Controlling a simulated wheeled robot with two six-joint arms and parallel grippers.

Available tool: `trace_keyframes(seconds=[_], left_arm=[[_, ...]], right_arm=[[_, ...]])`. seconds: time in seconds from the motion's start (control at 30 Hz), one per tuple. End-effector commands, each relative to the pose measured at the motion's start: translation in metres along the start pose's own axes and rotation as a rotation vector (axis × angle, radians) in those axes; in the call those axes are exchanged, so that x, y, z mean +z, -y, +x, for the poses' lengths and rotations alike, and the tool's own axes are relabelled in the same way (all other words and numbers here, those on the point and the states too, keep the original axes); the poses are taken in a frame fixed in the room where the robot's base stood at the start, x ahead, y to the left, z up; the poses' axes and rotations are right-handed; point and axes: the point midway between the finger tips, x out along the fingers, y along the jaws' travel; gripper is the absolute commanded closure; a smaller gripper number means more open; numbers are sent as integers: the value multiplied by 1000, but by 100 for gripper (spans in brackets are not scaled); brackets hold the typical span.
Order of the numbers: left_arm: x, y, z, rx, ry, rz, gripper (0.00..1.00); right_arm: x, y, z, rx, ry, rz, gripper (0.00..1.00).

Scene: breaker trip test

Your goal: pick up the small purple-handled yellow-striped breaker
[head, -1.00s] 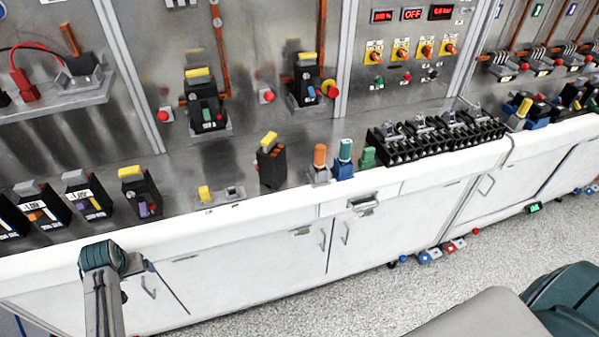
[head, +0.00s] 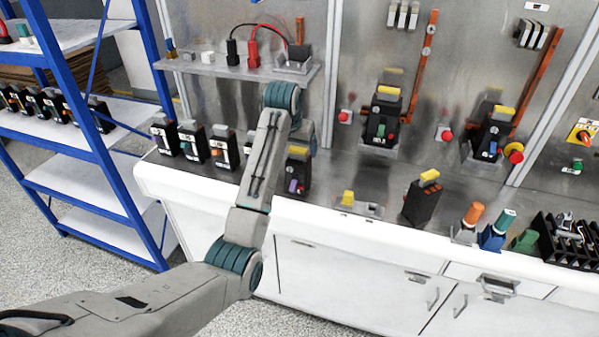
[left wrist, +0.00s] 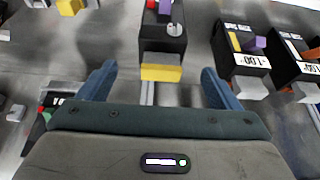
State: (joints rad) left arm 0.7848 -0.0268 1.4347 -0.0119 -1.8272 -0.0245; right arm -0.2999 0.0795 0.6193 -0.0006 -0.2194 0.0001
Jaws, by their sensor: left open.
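The small breaker with a purple handle and yellow stripe (left wrist: 244,46) has a grey cap and a white label; it stands right of centre in the left wrist view. In the head view my left arm mostly hides it. A yellow-capped black breaker (left wrist: 161,58) stands beside it, straight ahead between my finger lines; in the head view this one (head: 297,172) shows a purple handle. My left gripper (left wrist: 163,86) is open and empty, its fingers apart from both breakers. In the head view its fingertips are hidden behind my wrist. My right gripper is out of view.
Other black breakers (head: 193,143) stand close together to the left on the bench (head: 360,232). A shelf (head: 205,68) with red and black leads hangs above. A blue rack (head: 100,150) stands left. A tilted yellow-capped breaker (head: 421,200) stands right.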

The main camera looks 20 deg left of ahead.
Motion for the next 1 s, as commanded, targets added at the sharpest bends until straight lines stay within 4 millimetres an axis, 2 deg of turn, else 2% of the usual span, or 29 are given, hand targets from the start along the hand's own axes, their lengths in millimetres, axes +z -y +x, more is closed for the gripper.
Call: trace_keyframes(seconds=[0.03, 0.13, 0.3, 0.43, 0.57, 0.7, 1.0], left_arm=[[0, 0, 6, 0, 5, 0, 15], [0, 0, 20, 0, 4, 0, 15], [-1, 0, 31, 0, 2, 0, 15], [-3, 1, 42, 0, 5, 0, 15], [-5, 2, 60, 0, 4, 0, 15], [-5, 1, 77, 0, 2, 0, 15], [-4, 1, 83, 0, -1, 0, 15]], right_arm=[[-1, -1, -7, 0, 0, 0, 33], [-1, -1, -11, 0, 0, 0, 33], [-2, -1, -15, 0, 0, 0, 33], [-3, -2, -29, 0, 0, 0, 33], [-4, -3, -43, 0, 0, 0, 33], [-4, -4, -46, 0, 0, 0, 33], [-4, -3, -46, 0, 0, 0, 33]])
